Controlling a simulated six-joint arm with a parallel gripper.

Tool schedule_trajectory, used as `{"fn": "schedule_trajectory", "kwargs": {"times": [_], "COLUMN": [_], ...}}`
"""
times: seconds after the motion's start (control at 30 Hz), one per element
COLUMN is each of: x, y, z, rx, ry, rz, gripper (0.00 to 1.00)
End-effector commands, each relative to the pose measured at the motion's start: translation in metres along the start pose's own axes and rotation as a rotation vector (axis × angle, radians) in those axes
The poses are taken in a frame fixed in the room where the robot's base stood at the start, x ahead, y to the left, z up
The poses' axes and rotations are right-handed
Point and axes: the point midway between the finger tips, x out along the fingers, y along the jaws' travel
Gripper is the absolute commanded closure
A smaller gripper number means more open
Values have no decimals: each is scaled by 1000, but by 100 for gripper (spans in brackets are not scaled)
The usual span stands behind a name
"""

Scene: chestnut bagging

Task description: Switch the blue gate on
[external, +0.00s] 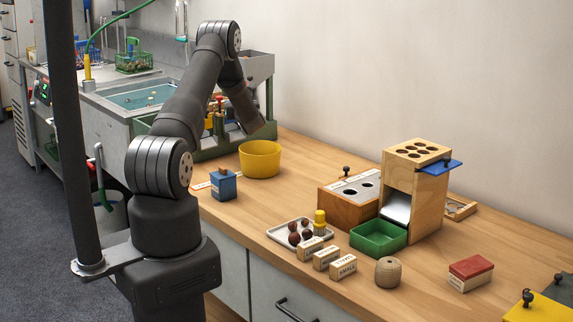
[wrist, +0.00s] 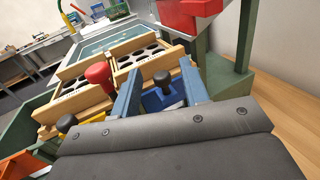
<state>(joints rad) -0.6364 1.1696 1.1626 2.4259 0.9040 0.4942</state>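The dark grey hand body fills the bottom of the wrist view.
Wooden trays with round holes (wrist: 148,61) lie behind the gates. A red hopper part (wrist: 188,14) on a green post stands close at upper right. A yellow bowl (external: 260,160) and a blue box (external: 223,187) stand on the counter near the machine.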

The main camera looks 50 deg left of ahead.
Motion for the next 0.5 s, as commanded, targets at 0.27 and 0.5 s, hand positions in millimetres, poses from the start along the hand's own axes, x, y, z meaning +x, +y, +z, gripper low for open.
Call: {"fn": "schedule_trajectory", "kwargs": {"times": [0.27, 0.5], "x": [-8, -49], "y": [0, -1], "z": [-1, 0], "rx": [1, 2], "ry": [3, 3], "rz": [-1, -2], "gripper": [59, 59]}}
